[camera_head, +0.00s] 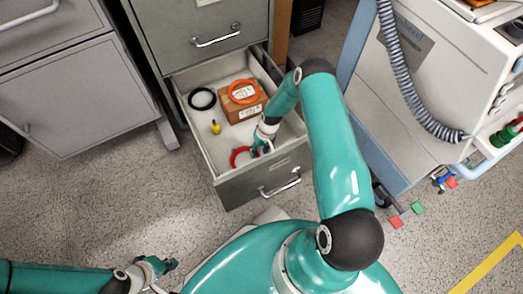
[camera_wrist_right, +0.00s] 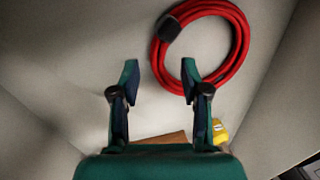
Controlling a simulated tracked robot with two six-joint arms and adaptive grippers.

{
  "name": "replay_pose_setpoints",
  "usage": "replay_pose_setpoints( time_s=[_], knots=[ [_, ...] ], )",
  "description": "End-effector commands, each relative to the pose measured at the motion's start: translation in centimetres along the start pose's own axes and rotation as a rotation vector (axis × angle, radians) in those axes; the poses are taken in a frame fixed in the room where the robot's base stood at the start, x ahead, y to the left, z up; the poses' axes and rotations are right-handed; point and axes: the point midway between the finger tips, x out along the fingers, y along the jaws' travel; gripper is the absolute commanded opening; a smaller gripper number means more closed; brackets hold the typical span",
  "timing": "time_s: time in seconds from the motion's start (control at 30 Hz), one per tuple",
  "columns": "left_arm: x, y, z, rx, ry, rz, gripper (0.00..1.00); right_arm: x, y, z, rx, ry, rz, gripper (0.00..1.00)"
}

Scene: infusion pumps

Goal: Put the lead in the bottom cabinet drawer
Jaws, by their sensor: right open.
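The lead appears to be the red coil (camera_head: 236,155) lying in the front part of the open bottom cabinet drawer (camera_head: 228,192). In the right wrist view it is a red coiled cable (camera_wrist_right: 240,55) with a black band, on the drawer's pale floor. My right gripper (camera_head: 263,148) is inside the drawer, just right of the red coil and partly covering it. In the wrist view its fingers (camera_wrist_right: 159,75) are apart with nothing between them, and the coil lies beyond the fingertips. My left gripper (camera_head: 157,268) is low at the left, away from the drawer; its jaws are unclear.
The drawer also holds a brown box (camera_head: 240,110) with an orange ring (camera_head: 243,91) on it, a black ring (camera_head: 202,98) and a small yellow object (camera_head: 215,127). A grey cabinet (camera_head: 80,100) stands left and a white machine with a hose (camera_head: 410,80) right.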

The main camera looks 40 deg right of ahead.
Motion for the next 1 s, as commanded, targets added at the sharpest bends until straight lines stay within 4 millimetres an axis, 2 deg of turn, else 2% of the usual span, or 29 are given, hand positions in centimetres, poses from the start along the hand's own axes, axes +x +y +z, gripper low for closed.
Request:
replay_pose_setpoints(
  time_s=[0.03,0.2,0.43,0.63,1.0],
  knots=[
    [-0.8,0.3,0.0,0.0,0.0,0.0,0.0,-1.5,0.0,-0.1,0.001,0.003,0.001,0.46],
    [-2.3,0.8,0.0,0.0,0.0,0.0,0.0,-5.1,0.0,-0.1,0.002,0.004,0.001,0.46],
    [-3.6,1.3,0.0,0.0,0.0,0.0,0.0,-8.9,0.0,-0.1,0.001,0.003,0.001,0.46],
    [-3.9,1.4,0.0,0.0,0.0,0.0,0.0,-10.2,0.0,0.0,0.002,0.001,0.0,0.46],
    [-3.9,1.4,0.0,0.0,0.0,0.0,0.0,-10.2,0.1,0.0,0.001,0.001,0.0,0.46]
  ],
)
